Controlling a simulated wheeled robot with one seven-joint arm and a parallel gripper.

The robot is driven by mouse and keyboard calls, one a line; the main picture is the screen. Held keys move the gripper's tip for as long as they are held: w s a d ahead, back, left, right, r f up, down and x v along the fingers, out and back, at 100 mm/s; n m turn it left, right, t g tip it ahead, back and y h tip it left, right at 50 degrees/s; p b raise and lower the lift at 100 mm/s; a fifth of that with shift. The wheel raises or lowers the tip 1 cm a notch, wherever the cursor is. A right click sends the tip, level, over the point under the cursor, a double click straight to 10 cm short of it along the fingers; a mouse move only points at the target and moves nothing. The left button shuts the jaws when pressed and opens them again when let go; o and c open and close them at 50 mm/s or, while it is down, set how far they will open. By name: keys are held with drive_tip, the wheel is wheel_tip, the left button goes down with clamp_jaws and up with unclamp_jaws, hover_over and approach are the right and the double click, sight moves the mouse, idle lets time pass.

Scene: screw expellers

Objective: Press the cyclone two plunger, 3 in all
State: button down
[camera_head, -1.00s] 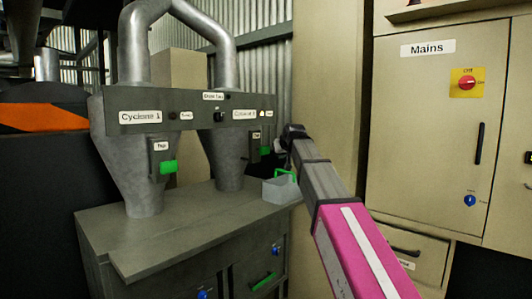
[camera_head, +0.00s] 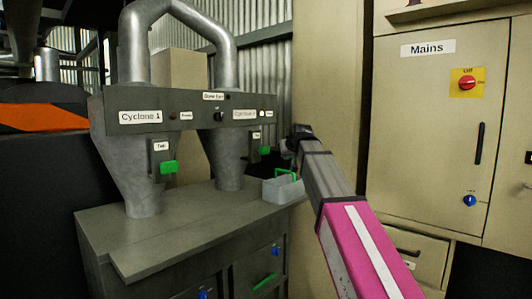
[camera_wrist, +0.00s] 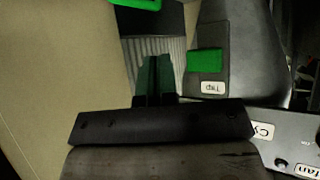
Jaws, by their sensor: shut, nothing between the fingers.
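The cyclone two unit (camera_head: 230,160) is the right grey cone under the shared panel, with its name label (camera_head: 245,114) above. A green block (camera_head: 264,150) sticks out below a small dark box on that cone; I take it as the plunger. In the wrist view the block (camera_wrist: 205,61) is right of my fingers, beside an upside-down label (camera_wrist: 213,87). My gripper (camera_wrist: 155,75) is shut and empty, with a gap between it and the block. In the head view my gripper (camera_head: 286,146) is just right of the block; its fingertips are hard to make out.
Cyclone one (camera_head: 140,185) has a matching green block (camera_head: 169,167). A grey bin (camera_head: 283,190) with a green handle (camera_head: 286,173) stands just below my gripper. The beige Mains cabinet (camera_head: 425,120) is at right. The grey bench top (camera_head: 180,235) is clear in front.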

sight(266, 153)
drive_tip(key=w+a, duration=0.5)
drive_tip(key=a, duration=0.1)
drive_tip(key=shift+a, duration=0.25)
drive_tip(key=shift+w+a, duration=0.1)
drive_tip(key=shift+w, duration=0.05)
idle(1.9)
drive_tip(key=shift+w+a, duration=0.15)
drive_tip(key=shift+a, duration=0.05)
drive_tip(key=shift+w+a, duration=0.7)
drive_tip(key=shift+a, duration=0.25)
idle(1.7)
drive_tip(key=shift+d, duration=0.1)
drive_tip(key=shift+s+d, duration=0.95)
drive_tip(key=shift+d, duration=0.2)
drive_tip(key=shift+s+d, duration=0.8)
drive_tip(key=shift+d, duration=0.2)
drive_tip(key=shift+s+d, duration=0.75)
drive_tip(key=shift+d, duration=0.25)
